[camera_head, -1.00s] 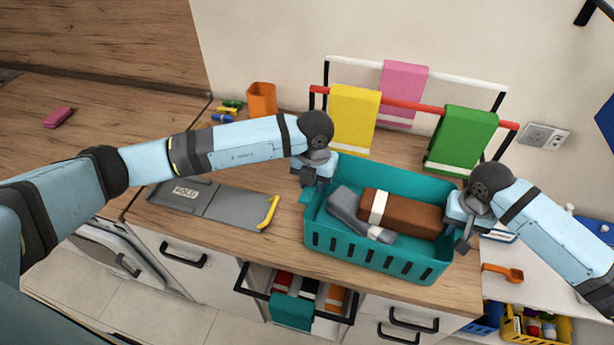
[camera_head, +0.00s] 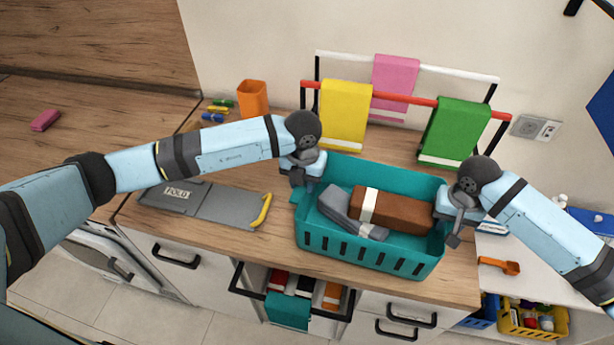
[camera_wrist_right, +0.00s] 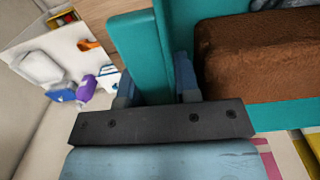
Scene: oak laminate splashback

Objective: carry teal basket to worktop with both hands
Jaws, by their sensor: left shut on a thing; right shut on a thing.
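The teal basket (camera_head: 350,246) is at the wooden worktop (camera_head: 268,231), near its front edge, below the towel rack. I cannot tell whether its base touches the top. It holds a rolled brown towel (camera_head: 402,212) with a white band and a folded grey towel (camera_head: 343,208). My left gripper (camera_head: 304,180) is shut on the basket's left end. My right gripper (camera_head: 455,220) is shut on its right end. In the right wrist view, the right fingers (camera_wrist_right: 157,82) straddle the teal wall, with the brown towel beside them.
A grey folding board (camera_head: 208,205) with a yellow handle lies left of the basket. Behind stands a rack with yellow (camera_head: 345,115), pink and green towels. An orange cup (camera_head: 253,98) stands at the back. An open drawer (camera_head: 292,298) juts out below the front edge.

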